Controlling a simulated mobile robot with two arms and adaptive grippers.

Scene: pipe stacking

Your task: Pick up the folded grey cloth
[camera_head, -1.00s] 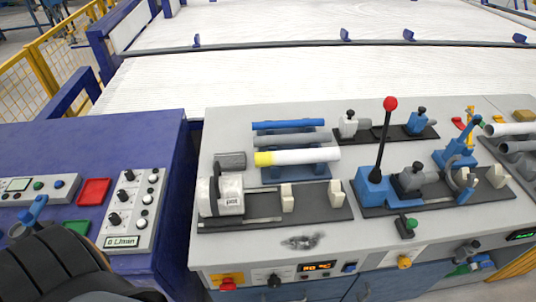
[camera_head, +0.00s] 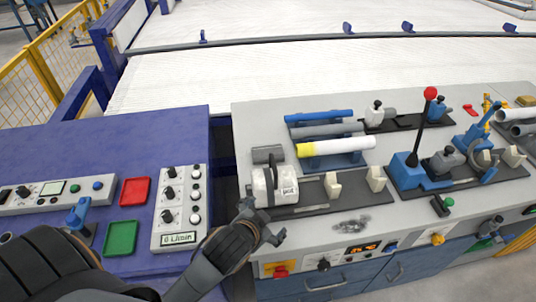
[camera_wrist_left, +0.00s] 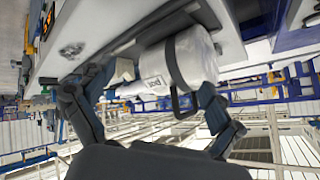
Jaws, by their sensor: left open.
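A small, mottled grey cloth (camera_head: 351,226) lies flat near the front edge of the grey bench, in front of the black fixture plate; whether it is folded is hard to tell. It also shows in the left wrist view (camera_wrist_left: 72,48). My left gripper (camera_head: 268,220) is open and empty at the bench's front left edge. It is left of the cloth and apart from it. In the left wrist view its spread fingers (camera_wrist_left: 147,105) have the white cylindrical device (camera_wrist_left: 185,62) beyond them. My right gripper is not in view.
The white cylindrical device (camera_head: 275,187) with a handle stands just behind my left gripper. Pipes (camera_head: 337,146) lie on a rack behind it. A red-knobbed lever (camera_head: 430,94) rises at the right.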

